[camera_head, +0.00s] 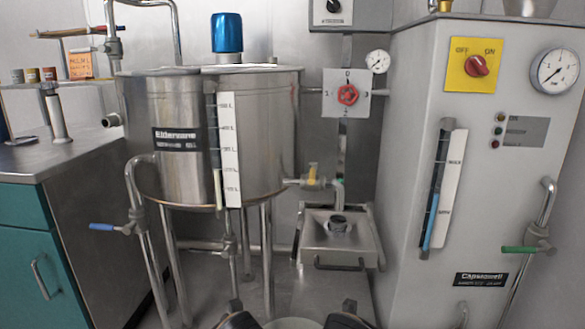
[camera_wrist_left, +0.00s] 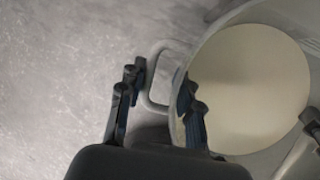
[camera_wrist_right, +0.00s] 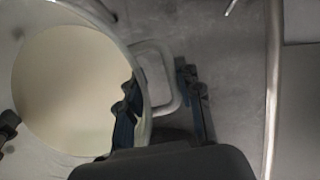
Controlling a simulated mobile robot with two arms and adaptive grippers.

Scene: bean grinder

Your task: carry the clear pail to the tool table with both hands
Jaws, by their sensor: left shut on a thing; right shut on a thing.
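The clear pail (camera_wrist_left: 184,62) has a translucent rim and a pale cream round surface inside. It shows in both wrist views (camera_wrist_right: 143,100), and only the top of its rim (camera_head: 293,322) shows at the bottom of the head view. My left gripper (camera_wrist_left: 160,92) is shut on the pail's side handle (camera_wrist_left: 152,88), one finger inside the rim and one outside. My right gripper (camera_wrist_right: 160,92) is shut on the opposite handle (camera_wrist_right: 168,62) in the same way. The pail's lower part is hidden. I cannot tell which surface is the tool table.
A steel tank (camera_head: 250,130) on legs stands ahead, with a blue-handled valve (camera_head: 102,227) at its left. A small steel box (camera_head: 335,240) with an opening sits right of it. A tall grey cabinet (camera_head: 410,130) stands at right. A steel-topped teal counter (camera_head: 20,245) is at left.

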